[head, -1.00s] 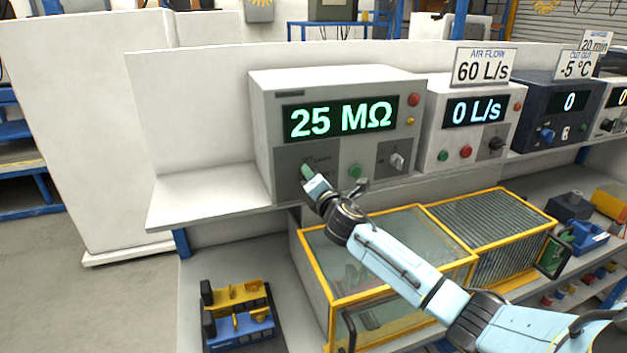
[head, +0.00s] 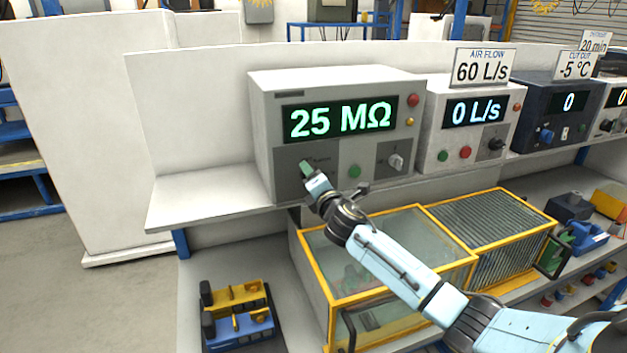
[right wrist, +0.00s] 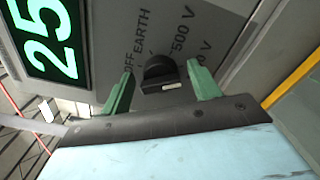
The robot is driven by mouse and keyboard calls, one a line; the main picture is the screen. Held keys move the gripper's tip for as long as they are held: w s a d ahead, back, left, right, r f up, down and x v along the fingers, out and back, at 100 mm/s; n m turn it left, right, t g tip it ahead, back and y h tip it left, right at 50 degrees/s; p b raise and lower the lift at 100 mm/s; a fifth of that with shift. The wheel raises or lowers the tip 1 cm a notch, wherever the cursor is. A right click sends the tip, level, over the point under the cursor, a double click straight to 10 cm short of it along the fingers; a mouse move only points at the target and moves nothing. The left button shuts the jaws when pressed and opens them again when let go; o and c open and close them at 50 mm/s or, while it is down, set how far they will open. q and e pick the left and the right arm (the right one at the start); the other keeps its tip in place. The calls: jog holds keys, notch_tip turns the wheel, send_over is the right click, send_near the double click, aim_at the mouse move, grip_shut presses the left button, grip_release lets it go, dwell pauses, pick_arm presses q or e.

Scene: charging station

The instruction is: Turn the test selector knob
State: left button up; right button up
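The test selector knob (right wrist: 160,72) is black with a pale mark, on a grey panel labelled OFF, EARTH and 500 V in the right wrist view. My right gripper (right wrist: 162,88) is open, with one green finger on each side of the knob and visible gaps between. In the head view, my right gripper (head: 305,168) is at the lower left panel of the tester (head: 265,130), hiding the knob. The tester's display (head: 340,118) reads 25 MΩ. My left gripper is not in view.
A green button (head: 354,172) and a grey knob (head: 396,162) are right of my gripper on the tester. An air flow unit (head: 430,135) stands beside it. Below is a yellow-framed clear box (head: 400,300). The bench's left end (head: 190,200) is clear.

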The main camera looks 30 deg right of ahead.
jog(key=shift+s, duration=0.15)
jog(key=b+v, duration=0.1)
jog(key=v, duration=1.2)
jog(key=shift+a, duration=0.15)
dwell(0.3)
